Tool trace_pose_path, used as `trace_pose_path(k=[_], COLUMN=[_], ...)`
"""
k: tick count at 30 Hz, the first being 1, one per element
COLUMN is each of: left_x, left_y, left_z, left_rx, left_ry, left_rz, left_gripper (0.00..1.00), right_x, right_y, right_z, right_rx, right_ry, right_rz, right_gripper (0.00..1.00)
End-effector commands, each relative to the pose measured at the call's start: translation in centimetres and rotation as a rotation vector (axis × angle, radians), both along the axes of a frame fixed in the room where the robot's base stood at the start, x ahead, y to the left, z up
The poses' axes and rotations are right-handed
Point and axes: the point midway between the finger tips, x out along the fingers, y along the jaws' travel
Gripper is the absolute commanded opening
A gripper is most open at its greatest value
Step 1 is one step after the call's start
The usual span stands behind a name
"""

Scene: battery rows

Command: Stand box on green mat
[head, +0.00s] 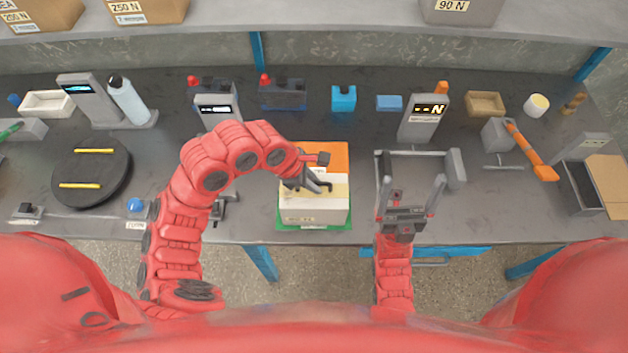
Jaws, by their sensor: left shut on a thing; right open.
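The white box (316,212) with a cream strip along its top is over the green mat (341,225), whose edges show at the front and side. The box looks upright; I cannot tell whether it rests on the mat or is just above it. My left gripper (318,187) reaches in from the left and is shut on the box at its top. The fingers hide part of the top. My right gripper (410,185) is open and empty, to the right of the box, pointing away from me.
An orange mat (330,152) lies directly behind the box. A dark round plate (90,170) with yellow bars is at left. The table's front edge is close.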

Motion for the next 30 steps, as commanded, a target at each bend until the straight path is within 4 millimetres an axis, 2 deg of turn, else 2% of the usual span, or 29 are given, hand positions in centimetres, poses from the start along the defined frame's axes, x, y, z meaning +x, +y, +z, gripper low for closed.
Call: trace_pose_path(k=[2, 3, 7, 8, 20, 23, 30], left_x=[0.0, 0.0, 0.0, 0.0, 0.1, 0.1, -0.5], left_y=[-0.1, -0.1, 0.0, 0.0, 0.1, 0.9, 3.0], left_z=[-0.2, -0.1, -0.1, -0.1, 0.5, 1.8, 6.7], left_rx=[-0.002, -0.002, -0.001, -0.001, -0.001, -0.002, 0.001], left_ry=[-0.003, -0.001, -0.001, -0.001, -0.001, -0.006, -0.009], left_rz=[-0.001, -0.001, -0.001, -0.001, 0.002, 0.005, 0.003], left_gripper=[0.0, 0.18, 0.42, 0.45, 0.45, 0.45, 0.45], right_x=[0.0, 0.0, 0.0, 0.0, 0.0, 0.0, 0.0], right_y=[0.0, 0.0, 0.0, 0.0, 0.0, 0.0, 0.0], right_z=[-0.4, -0.3, -0.3, -0.2, 0.2, -0.5, -1.6], right_rx=[0.0, 0.0, 0.0, 0.0, 0.0, 0.0, 0.0], right_ry=[0.0, 0.0, 0.0, 0.0, 0.0, 0.0, 0.0], right_rz=[0.0, 0.0, 0.0, 0.0, 0.0, 0.0, 0.0], right_gripper=[0.94, 0.94, 0.94, 0.94, 0.94, 0.94, 0.94])
